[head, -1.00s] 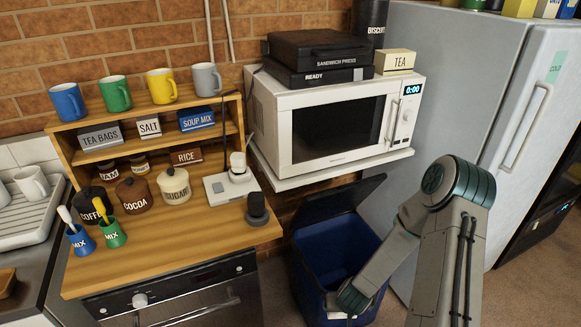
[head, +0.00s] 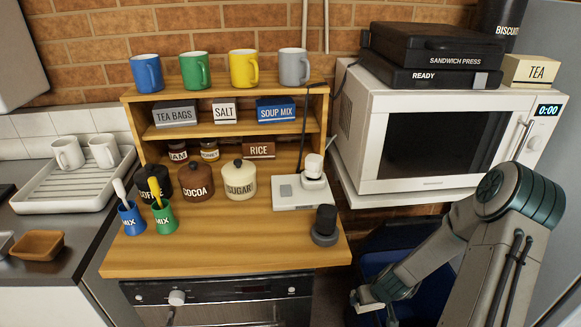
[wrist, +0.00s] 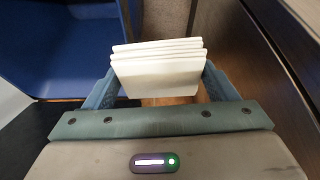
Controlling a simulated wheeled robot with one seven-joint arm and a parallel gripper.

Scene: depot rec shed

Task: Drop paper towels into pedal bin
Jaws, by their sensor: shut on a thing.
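My gripper (wrist: 158,88) is shut on a small stack of white paper towels (wrist: 158,75), held between its two fingers in the wrist view. In the head view my gripper (head: 364,304) is low by the front left of the blue pedal bin (head: 374,264), and the towels are mostly hidden there. The bin's dark lid (head: 400,234) stands raised at the back. The bin also shows at the upper left of the wrist view (wrist: 60,45), beside the towels. My arm hides much of the bin in the head view.
A wooden counter (head: 225,240) with jars, mugs and a shelf stands left of the bin, over an oven (head: 235,300). A white microwave (head: 440,140) sits on a shelf above the bin. A dark panel (wrist: 265,70) is at the right of the wrist view.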

